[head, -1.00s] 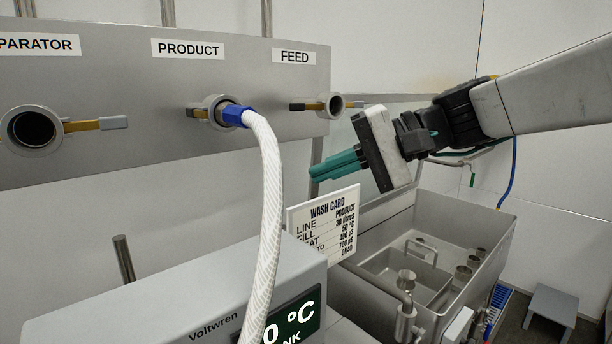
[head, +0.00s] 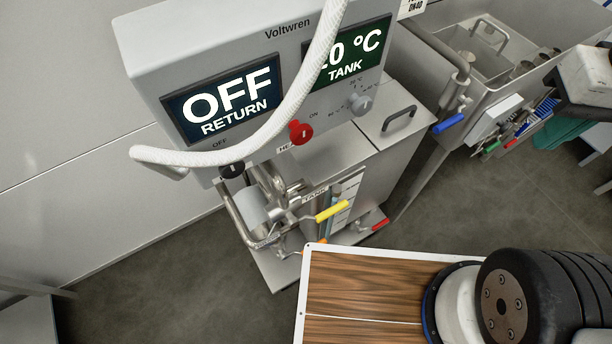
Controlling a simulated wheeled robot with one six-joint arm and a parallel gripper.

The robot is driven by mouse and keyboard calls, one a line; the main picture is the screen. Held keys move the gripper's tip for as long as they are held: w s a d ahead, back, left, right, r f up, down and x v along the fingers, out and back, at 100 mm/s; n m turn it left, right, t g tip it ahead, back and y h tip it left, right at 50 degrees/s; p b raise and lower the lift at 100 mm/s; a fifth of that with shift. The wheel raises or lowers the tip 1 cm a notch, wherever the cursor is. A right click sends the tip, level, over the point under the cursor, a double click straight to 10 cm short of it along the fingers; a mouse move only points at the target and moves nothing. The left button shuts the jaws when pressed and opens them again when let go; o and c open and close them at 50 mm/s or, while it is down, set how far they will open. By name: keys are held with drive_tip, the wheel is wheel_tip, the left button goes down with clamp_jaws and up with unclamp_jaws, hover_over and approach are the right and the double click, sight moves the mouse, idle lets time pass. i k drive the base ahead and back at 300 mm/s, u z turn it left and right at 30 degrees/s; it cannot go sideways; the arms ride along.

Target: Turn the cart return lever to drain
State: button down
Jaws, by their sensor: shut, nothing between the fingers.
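The wash cart (head: 395,160) stands ahead, with a control box (head: 290,32) whose screens read OFF RETURN and a partly covered temperature, TANK. Below the box, steel piping carries a yellow-handled lever (head: 331,211), angled up to the right. A blue handle (head: 448,123) is on the pipe at the sink side, a red handle (head: 380,224) sits low on the cart, and an orange one (head: 318,241) is partly hidden. I cannot read which of these is the return lever.
A white hose (head: 255,140) hangs across the control box. A red knob (head: 301,132) and a dark knob (head: 232,169) are on the box. A steel sink (head: 480,50) stands back right. My wood-patterned top and arm base fill the lower right. Grey floor is open at left.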

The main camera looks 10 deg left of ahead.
sight(293, 222)
drive_tip(key=u, duration=0.45)
drive_tip(key=k, duration=1.3)
drive_tip(key=u, duration=0.3)
drive_tip(key=i, duration=0.8)
drive_tip(key=u, duration=0.4)
